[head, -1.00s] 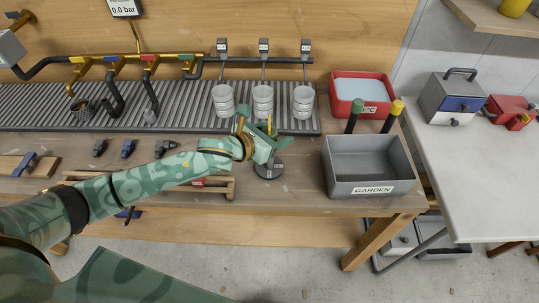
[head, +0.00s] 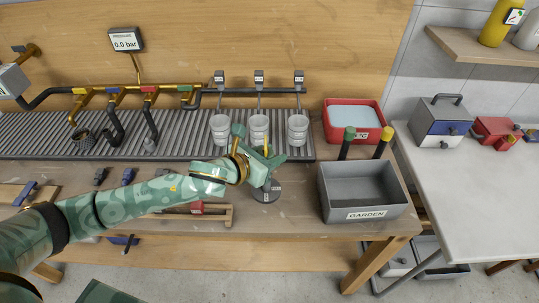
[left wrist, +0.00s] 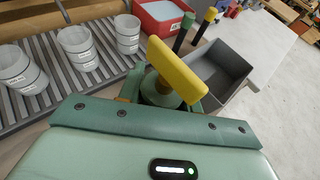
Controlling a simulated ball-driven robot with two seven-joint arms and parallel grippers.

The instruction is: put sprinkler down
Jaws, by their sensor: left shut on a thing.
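The sprinkler has a yellow bar-shaped head, which shows close up in the left wrist view (left wrist: 178,72), and a dark round base (head: 265,194) in the head view. My left gripper (head: 264,168) is shut on the sprinkler between its head and base and holds it upright over the wooden bench (head: 290,210). The base is at or just above the bench top; I cannot tell whether it touches. The fingers hide the middle of the sprinkler. My right gripper is not in view.
A grey GARDEN bin (head: 365,213) stands right of the sprinkler, with a red tray (head: 353,138) behind it. Several white cups (head: 258,130) stand on the ribbed rack (head: 180,148) behind. A low wooden rack (head: 222,215) lies left of the base. Bare bench lies between base and bin.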

